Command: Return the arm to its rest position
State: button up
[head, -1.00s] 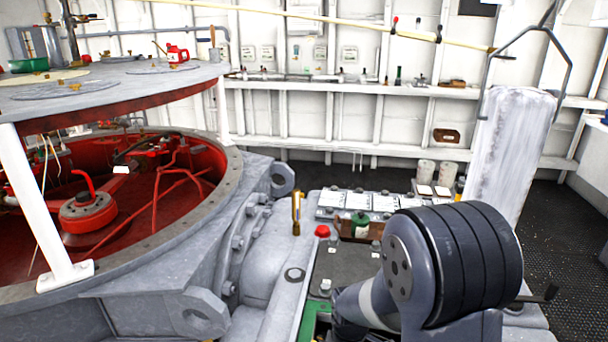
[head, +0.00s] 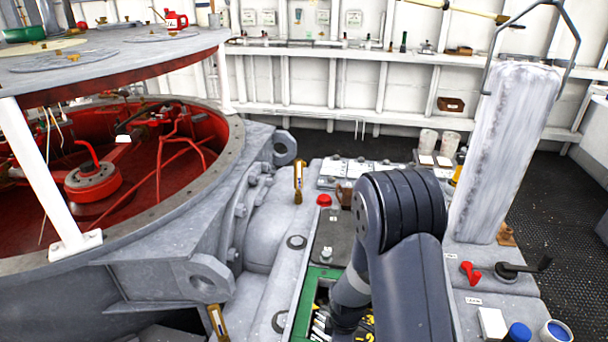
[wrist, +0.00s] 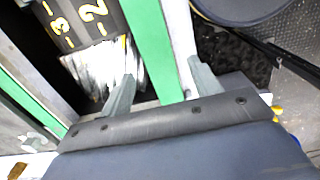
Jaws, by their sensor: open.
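My gripper (wrist: 162,88) shows in the wrist view with its two fingers apart and nothing between them. Behind the fingers runs the green rim (wrist: 155,50) of an open bin. Inside the bin are a black piece with yellow numbers (wrist: 82,20) and some white items (wrist: 105,70). In the head view my arm (head: 405,230) rises at the lower middle, bent at a dark ribbed joint. Its lower links reach down by the green-rimmed bin (head: 303,300), and my gripper is hidden there.
A large round red-lined housing (head: 130,200) fills the left. A red knob (head: 324,200) and a brass-coloured upright piece (head: 298,182) stand left of my arm. Right of it are a pale upright post (head: 505,150), a red lever (head: 470,272) and a blue-topped cup (head: 518,332).

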jog(key=shift+r, duration=0.1)
dwell(0.3)
jog(key=shift+f+b, duration=0.75)
notch_tip(320, 180, up, 11)
notch_tip(320, 180, down, 11)
jog(key=shift+f+b, duration=0.1)
jog(key=shift+b, duration=0.25)
jog(key=shift+p, duration=0.35)
notch_tip(320, 180, up, 7)
jog(key=p, duration=0.6)
jog(key=shift+f, duration=0.15)
jog(key=w+d+r+b, duration=0.1)
jog(key=w, duration=1.1)
jog(key=w+d+r+b, duration=0.1)
jog(key=w+d, duration=0.1)
jog(key=w, duration=1)
jog(key=shift+w+d+r+b, duration=0.25)
jog(key=shift+d+b, duration=0.05)
jog(key=shift+b, duration=0.1)
